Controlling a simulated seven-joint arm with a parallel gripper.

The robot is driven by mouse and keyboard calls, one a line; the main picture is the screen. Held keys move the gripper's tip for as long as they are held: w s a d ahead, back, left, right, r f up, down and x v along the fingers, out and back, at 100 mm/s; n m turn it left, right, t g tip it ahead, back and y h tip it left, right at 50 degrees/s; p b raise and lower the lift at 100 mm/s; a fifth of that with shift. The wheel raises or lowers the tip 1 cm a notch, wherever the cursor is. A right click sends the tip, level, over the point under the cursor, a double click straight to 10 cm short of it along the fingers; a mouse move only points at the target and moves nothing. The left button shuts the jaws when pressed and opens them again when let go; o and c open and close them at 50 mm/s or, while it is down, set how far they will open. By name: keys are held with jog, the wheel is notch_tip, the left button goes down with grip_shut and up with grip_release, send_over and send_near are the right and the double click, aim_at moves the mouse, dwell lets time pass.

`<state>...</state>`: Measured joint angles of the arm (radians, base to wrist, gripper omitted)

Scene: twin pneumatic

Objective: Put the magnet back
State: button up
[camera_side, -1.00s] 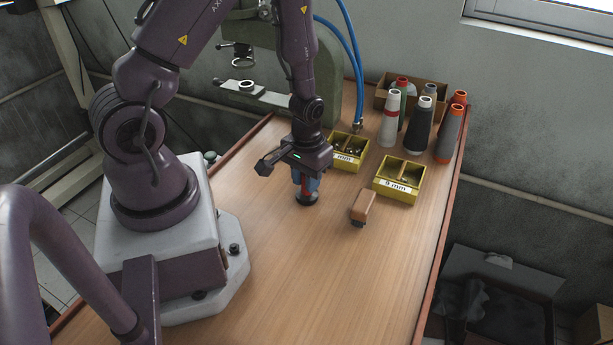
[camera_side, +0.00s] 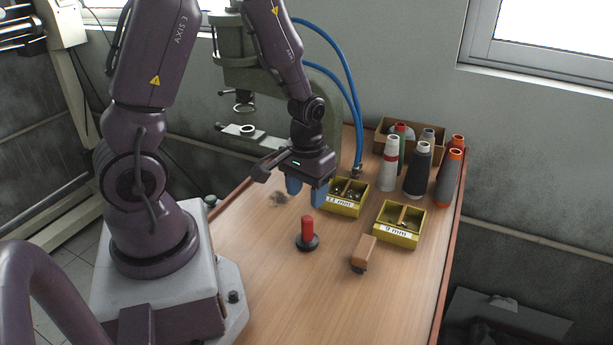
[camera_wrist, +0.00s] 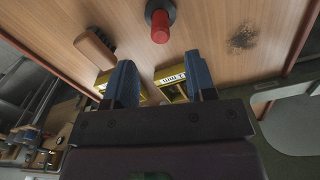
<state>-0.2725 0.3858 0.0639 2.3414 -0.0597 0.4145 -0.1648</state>
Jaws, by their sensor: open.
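The magnet (camera_side: 307,229), a red upright handle on a round black base, stands on the wooden table in the side view. It also shows at the top of the wrist view (camera_wrist: 160,27). My gripper (camera_side: 306,195), with blue fingers, is open and empty. It hangs above and behind the magnet, apart from it. In the wrist view its two fingers (camera_wrist: 160,75) are spread wide with nothing between them.
A dark patch of fine specks (camera_side: 280,198) lies left of the magnet. A wooden brush (camera_side: 364,250) lies to its right. Yellow bins marked 11 mm (camera_side: 342,210) and 9 mm (camera_side: 392,234) stand behind, near thread cones (camera_side: 418,170). The front table is clear.

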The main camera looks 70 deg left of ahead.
notch_tip(320, 180, up, 4)
notch_tip(320, 180, up, 10)
jog(key=m+t, duration=0.3)
send_over(307, 218)
jog(key=s+d, duration=0.1)
jog(key=d, duration=0.4)
jog(key=s+d+r+m+t, duration=0.2)
jog(key=s+d+r+m, duration=0.1)
jog(key=s+r, duration=0.3)
notch_tip(307, 218, up, 3)
jog(key=shift+s+d+f+t, duration=0.1)
jog(key=shift+s+d+t, duration=0.15)
jog(key=shift+d, duration=0.4)
